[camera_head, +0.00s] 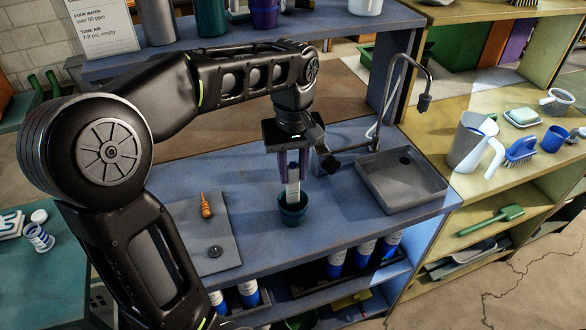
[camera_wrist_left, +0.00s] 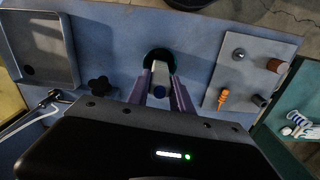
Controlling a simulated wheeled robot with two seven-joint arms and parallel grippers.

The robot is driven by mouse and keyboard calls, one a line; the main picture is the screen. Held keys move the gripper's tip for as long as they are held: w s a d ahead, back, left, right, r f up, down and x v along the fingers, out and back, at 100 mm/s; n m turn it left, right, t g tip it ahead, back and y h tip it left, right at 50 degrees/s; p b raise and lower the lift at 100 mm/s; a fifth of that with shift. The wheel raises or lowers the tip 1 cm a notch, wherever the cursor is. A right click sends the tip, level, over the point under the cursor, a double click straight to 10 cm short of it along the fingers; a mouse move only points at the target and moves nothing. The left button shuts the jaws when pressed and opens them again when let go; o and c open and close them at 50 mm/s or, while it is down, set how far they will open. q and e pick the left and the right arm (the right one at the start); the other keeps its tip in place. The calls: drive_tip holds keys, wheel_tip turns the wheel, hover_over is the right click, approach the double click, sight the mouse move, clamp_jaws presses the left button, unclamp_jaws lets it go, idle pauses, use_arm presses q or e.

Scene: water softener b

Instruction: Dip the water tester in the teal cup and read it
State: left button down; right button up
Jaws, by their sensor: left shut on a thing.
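The teal cup (camera_head: 293,212) stands on the blue counter (camera_head: 345,215), left of the sink, in the head view. My left gripper (camera_head: 292,178) points down above it, shut on the water tester (camera_head: 293,186), a slim pale stick held upright. The tester's lower end is at or inside the cup's mouth; how deep it reaches is hidden. In the left wrist view the tester (camera_wrist_left: 160,74) lies between the two purple fingers, over the dark opening of the cup (camera_wrist_left: 160,56). No reading can be made out. My right gripper is not in view.
A grey sink (camera_head: 402,181) with a tall faucet (camera_head: 378,110) stands right of the cup. A grey mat (camera_head: 205,238) on the left bears an orange-handled tool (camera_head: 206,205). A pitcher (camera_head: 466,142) and brushes stand on the yellow counter at right. Clear counter lies between cup and mat.

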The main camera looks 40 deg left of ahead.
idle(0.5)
use_arm(q)
wheel_tip(320, 180, up, 7)
drive_tip(key=p, duration=0.5)
drive_tip(key=shift+f, duration=0.2)
drive_tip(key=shift+r, duration=1.15)
idle(0.4)
